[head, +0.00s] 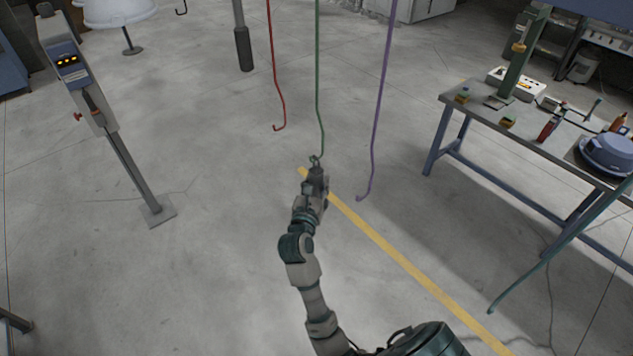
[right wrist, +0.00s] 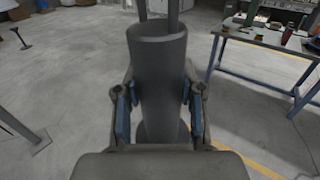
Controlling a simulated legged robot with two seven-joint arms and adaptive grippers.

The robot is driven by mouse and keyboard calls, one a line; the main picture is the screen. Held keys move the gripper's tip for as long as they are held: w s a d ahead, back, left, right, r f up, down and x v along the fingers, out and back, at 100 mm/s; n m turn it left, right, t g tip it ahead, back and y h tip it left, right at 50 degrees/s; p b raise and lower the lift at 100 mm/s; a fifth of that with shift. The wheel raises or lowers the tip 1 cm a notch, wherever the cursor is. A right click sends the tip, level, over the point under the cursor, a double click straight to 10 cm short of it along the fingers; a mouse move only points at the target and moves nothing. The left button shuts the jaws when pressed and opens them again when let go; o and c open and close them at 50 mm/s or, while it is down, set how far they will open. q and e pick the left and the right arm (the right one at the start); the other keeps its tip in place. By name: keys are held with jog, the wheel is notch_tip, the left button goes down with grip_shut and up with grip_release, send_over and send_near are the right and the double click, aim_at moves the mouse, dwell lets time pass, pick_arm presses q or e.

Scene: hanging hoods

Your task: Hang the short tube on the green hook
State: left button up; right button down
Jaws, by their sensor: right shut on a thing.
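The green hook (head: 319,100) hangs as a long thin rod from above, its bent end low in the middle of the head view. My right gripper (head: 316,188) is just below that end, shut on the short tube (head: 316,172). The tube is a dark grey, upright cylinder, and a small loop at its top meets or overlaps the hook's end; I cannot tell if it is hooked on. In the right wrist view, the tube (right wrist: 157,55) stands between the blue pads of my gripper (right wrist: 158,108), with two thin bars rising from its top. My left gripper is not in view.
A red hook (head: 272,70) hangs to the left and a purple hook (head: 380,100) to the right. A workbench (head: 455,98) with tools stands right. A grey post with a display (head: 80,75) stands left. A dark grey cylinder on a pole (head: 243,48) is behind. Floor between is clear.

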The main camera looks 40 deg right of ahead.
jog(key=c, duration=0.6)
grip_release()
jog(key=shift+s+a, duration=0.15)
jog(key=shift+a, duration=0.1)
jog(key=v, duration=1.1)
jog(key=shift+s+a, duration=0.2)
